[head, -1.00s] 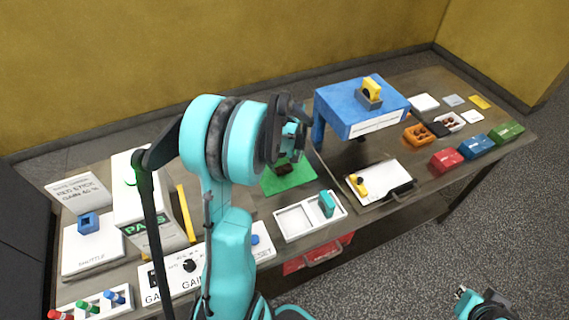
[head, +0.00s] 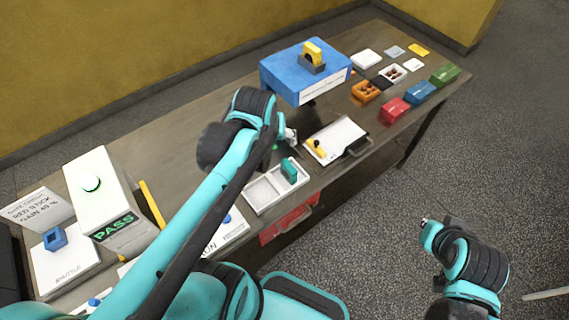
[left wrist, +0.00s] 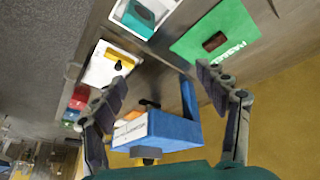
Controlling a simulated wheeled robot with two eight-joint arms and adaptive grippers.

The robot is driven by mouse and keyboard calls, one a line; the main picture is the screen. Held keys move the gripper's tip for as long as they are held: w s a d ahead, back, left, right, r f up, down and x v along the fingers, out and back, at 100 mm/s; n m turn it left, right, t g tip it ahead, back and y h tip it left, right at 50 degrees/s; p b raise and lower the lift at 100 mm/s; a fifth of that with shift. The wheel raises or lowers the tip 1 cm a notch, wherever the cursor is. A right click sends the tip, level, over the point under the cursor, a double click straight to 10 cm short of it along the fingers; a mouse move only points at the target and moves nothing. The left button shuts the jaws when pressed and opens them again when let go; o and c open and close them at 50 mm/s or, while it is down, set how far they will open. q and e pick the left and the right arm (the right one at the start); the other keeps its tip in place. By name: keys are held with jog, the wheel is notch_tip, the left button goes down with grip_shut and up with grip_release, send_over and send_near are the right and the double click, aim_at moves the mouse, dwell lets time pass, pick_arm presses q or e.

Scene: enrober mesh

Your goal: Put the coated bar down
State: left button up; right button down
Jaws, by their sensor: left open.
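The coated bar (left wrist: 214,41) is a small dark brown block lying on the green mat (left wrist: 236,20) in the left wrist view. In the head view my left arm hides both. My left gripper (left wrist: 160,78) is open and empty, its fingers spread, clear of the bar. In the head view it (head: 287,138) is above the table between the blue enrober (head: 300,78) and the white two-part tray (head: 250,191). My right gripper (head: 430,228) is off the table's front side, over the floor; its opening is too small to judge.
A teal block (head: 290,170) stands in the tray's right part. A white board (head: 340,140) with a yellow-and-black piece lies nearby. Red (head: 395,110), blue (head: 420,92) and green (head: 445,75) boxes sit at the right end. A white PASS machine (head: 100,190) stands left.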

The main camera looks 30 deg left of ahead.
pick_arm(q)
jog(key=s+d+m+t+h, duration=0.1)
jog(key=s+d+m+t, duration=0.1)
jog(key=s+d+m, duration=0.2)
jog(key=s+d, duration=0.1)
jog(key=d, duration=0.1)
jog(key=shift+s+d+f+m, duration=0.35)
jog(key=shift+f+m, duration=0.05)
